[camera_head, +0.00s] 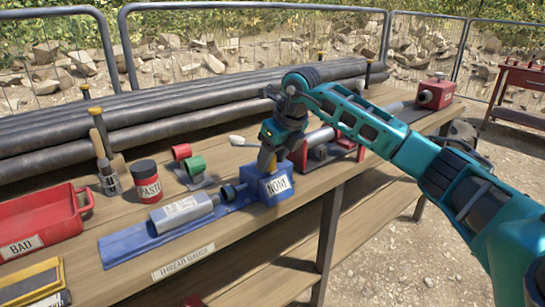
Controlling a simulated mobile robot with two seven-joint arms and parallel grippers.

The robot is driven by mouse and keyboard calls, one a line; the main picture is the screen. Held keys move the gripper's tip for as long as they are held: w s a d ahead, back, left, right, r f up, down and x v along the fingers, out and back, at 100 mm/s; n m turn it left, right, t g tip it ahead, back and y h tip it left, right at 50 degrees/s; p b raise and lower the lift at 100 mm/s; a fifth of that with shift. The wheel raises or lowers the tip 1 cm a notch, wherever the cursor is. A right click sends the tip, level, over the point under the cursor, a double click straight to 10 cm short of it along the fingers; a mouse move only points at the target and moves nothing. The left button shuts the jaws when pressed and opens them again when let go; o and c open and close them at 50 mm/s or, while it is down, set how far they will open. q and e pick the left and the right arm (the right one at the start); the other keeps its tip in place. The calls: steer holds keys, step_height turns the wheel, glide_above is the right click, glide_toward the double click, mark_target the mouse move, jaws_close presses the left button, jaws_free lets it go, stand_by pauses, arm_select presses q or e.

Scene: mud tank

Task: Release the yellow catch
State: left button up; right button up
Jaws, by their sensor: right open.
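My right gripper (268,166) comes in from the right and points down at the blue block (262,187) with a white label, on the bench. Its jaws are open, with the fingertips at or just above the block's top; I cannot tell whether they touch. No yellow catch can be made out clearly; it may be hidden behind the gripper. The block stands at the right end of the blue thread gauge base (130,247), next to a grey cylinder (182,212) lying on that base. My left gripper is not in view.
Long dark pipes (150,118) lie along the back of the bench. A red "BAD" tray (45,212), a paste jar (147,182), and red and green rings (190,160) stand to the left. A red-framed stand (325,152) is just right of the gripper.

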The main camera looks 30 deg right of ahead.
steer(key=p+v, duration=0.2)
steer(key=v, duration=1)
steer(key=shift+s+r, duration=0.2)
steer(key=shift+r, duration=0.15)
steer(key=shift+d, duration=0.1)
